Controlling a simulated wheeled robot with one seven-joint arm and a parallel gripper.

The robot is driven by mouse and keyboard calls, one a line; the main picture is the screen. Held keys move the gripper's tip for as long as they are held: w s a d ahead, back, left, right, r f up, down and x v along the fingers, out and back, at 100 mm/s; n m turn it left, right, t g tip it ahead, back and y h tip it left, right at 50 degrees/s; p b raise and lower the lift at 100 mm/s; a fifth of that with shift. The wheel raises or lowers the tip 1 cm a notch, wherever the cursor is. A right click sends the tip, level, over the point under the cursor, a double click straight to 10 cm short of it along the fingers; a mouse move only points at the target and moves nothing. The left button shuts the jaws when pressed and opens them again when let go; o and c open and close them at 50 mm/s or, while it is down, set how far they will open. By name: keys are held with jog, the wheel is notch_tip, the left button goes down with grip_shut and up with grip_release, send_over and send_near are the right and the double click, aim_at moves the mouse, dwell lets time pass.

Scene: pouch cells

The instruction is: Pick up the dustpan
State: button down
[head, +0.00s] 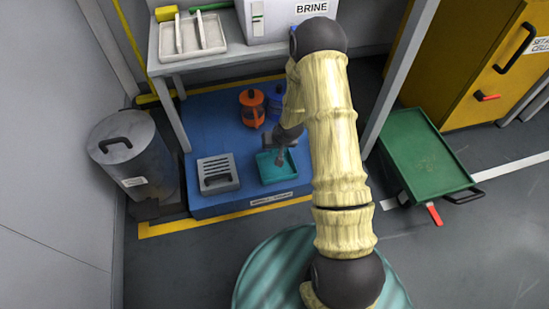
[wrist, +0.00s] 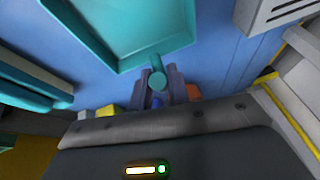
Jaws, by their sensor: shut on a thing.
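The dustpan is a teal, shallow, rimmed pan (head: 268,174) at the front of the blue platform in the head view. The same dustpan (wrist: 125,30) fills the upper left of the wrist view, its short round handle pointing toward my gripper. My gripper (wrist: 160,84) is shut on the handle, with a grey finger on each side of it. In the head view my gripper (head: 284,154) reaches down to the pan from behind, partly hidden by my arm. Whether the pan touches the platform or is just above it, I cannot tell.
The blue platform (head: 205,125) also bears a grey slotted box (head: 217,175) left of the pan, and an orange container (head: 252,107) and a blue one (head: 274,102) behind it. A table (head: 215,57) stands above. A grey bin (head: 130,160) is left, a green cart (head: 425,150) right.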

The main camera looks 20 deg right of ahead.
notch_tip(320, 180, up, 10)
jog(key=p, duration=0.6)
jog(key=shift+p, duration=0.4)
